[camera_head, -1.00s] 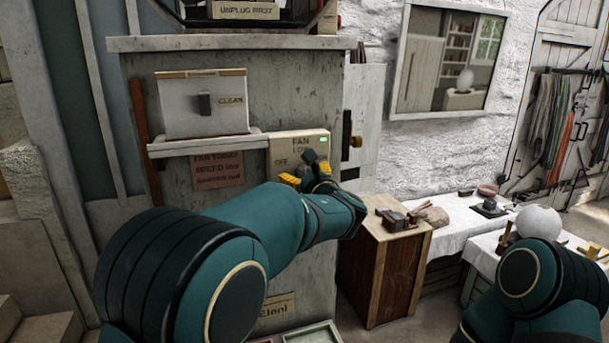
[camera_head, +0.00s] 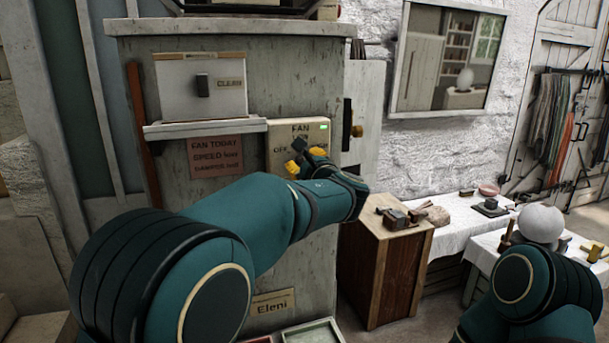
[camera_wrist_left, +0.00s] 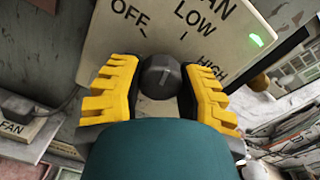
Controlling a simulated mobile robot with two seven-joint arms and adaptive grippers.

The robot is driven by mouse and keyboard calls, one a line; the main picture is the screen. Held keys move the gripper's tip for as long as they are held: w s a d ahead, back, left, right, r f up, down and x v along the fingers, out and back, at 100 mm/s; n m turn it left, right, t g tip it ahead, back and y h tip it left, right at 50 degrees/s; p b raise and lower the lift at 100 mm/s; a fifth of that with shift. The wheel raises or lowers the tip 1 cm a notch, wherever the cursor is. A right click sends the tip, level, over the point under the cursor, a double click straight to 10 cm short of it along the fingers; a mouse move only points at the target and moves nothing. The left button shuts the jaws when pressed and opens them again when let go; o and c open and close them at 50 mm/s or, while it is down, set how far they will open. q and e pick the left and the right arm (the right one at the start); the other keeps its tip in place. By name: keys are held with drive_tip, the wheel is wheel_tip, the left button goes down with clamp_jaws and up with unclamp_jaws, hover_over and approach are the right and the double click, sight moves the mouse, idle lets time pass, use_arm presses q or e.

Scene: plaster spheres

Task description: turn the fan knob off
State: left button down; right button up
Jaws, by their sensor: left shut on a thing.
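The fan panel (camera_head: 283,136) is a cream box on the front of the grey cabinet, lettered FAN, OFF, LOW and, in the left wrist view (camera_wrist_left: 120,45), HIGH. A small green light (camera_wrist_left: 255,40) glows on it. The dark, round fan knob (camera_wrist_left: 162,78) stands below the lettering, between the yellow fingers of my left gripper (camera_wrist_left: 162,90), which is shut on it. A short mark shows on the knob's face; I cannot tell exactly which word it points to.
A white box (camera_head: 180,90) marked CLEAN sits on the ledge left of the panel. A brown sign (camera_head: 215,157) hangs below. A wooden cabinet (camera_head: 385,265) stands to the right, then cloth-covered tables (camera_head: 455,215). My right arm is at the lower right.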

use_arm(q)
drive_tip(key=n+b, duration=0.2)
drive_tip(key=b, duration=0.1)
drive_tip(key=n+b, duration=0.3)
drive_tip(key=shift+f+n, duration=0.2)
drive_tip(key=shift+n, duration=0.1)
drive_tip(key=shift+r+n+b, duration=0.25)
drive_tip(key=shift+n+b, duration=1.45)
drive_tip(key=shift+b, duration=0.05)
use_arm(e)
wheel_tip(320, 180, down, 11)
drive_tip(key=s, duration=0.2)
drive_tip(key=shift+a+g, duration=0.3)
drive_tip(key=shift+g, duration=0.1)
drive_tip(key=shift+s, duration=0.1)
use_arm(q)
drive_tip(key=c, duration=0.5)
unclamp_jaws()
drive_tip(key=shift+w, duration=0.1)
drive_tip(key=v, duration=1.2)
drive_tip(key=shift+r, duration=0.1)
